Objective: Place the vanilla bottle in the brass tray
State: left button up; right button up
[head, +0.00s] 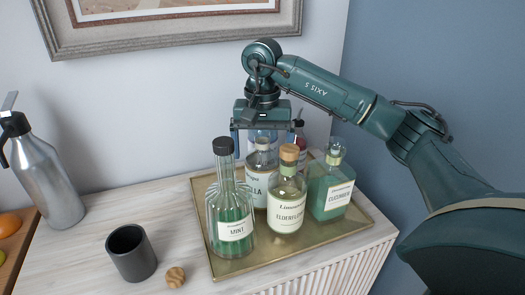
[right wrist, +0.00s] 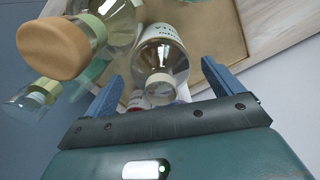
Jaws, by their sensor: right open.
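The vanilla bottle (head: 257,187), clear with a pale cap and a label partly reading "LLA", stands upright in the brass tray (head: 300,246), behind the elderflower bottle (head: 286,205) that partly hides it. My right gripper (head: 262,128) is open above and behind it, pointing down. In the right wrist view the vanilla bottle (right wrist: 163,50) shows between the open fingers of the right gripper (right wrist: 161,75), with space on both sides. The tray's bare floor (right wrist: 215,25) shows beyond it. My left gripper is not in view.
The mint bottle (head: 231,215) and cucumber bottle (head: 330,190) flank the elderflower bottle in the tray. A reddish bottle (head: 299,138) shows partly at the back. A dark cup (head: 131,255), wooden knob (head: 175,277) and metal bottle (head: 42,170) stand left.

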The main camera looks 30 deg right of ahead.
notch_tip(320, 180, up, 10)
jog(key=shift+r+p, duration=0.1)
jog(key=shift+p, duration=0.85)
jog(key=shift+r, duration=0.4)
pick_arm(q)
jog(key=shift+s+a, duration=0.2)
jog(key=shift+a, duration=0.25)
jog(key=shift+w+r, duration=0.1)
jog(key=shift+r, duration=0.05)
pick_arm(e)
jog(key=shift+s+f, duration=0.1)
